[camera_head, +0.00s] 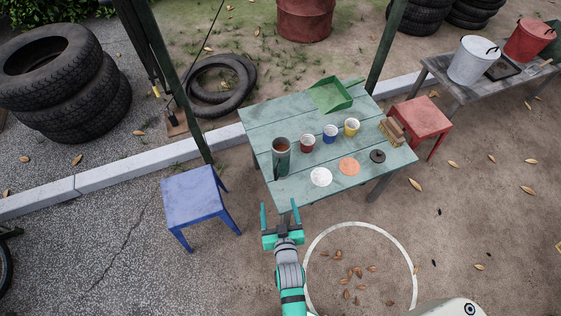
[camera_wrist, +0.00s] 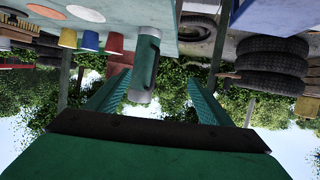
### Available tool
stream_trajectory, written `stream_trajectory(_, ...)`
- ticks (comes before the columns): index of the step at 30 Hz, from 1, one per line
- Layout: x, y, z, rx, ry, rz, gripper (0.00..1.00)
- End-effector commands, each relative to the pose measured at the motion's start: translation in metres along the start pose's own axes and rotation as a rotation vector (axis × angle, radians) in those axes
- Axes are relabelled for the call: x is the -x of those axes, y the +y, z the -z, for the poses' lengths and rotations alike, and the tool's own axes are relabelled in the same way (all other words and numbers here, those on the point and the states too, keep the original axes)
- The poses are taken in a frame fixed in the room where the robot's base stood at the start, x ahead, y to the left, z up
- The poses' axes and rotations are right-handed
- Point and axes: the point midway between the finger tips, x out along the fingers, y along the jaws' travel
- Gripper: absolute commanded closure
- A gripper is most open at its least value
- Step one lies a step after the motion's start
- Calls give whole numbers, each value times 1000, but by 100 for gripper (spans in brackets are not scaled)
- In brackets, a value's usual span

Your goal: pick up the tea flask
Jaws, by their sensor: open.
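The tea flask (camera_head: 281,164) is a dark green cylinder with a pale rim and a brownish open top. It stands upright near the left front corner of the pale green plank table (camera_head: 262,122). In the wrist view, which is upside down, the flask (camera_wrist: 141,72) shows green with pale bands and a dark handle-like part. My gripper (camera_head: 279,211) is open and empty, just in front of the table's near edge. In the wrist view the flask appears ahead of the spread fingers (camera_wrist: 161,77), left of centre, with a gap to them.
Red (camera_head: 307,144), blue (camera_head: 330,134) and yellow (camera_head: 351,127) cups stand right of the flask. A blue stool (camera_head: 196,196) stands left, a red stool (camera_head: 422,117) right.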

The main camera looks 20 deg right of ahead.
Motion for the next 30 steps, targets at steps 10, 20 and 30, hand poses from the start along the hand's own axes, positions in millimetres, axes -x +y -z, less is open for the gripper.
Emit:
stream_trajectory(10, -96, 29, 27, -51, -34, -38, 26)
stream_trajectory(20, -136, 33, 31, -59, -40, -40, 26)
stream_trajectory(30, -165, 35, 29, -59, -40, -40, 26)
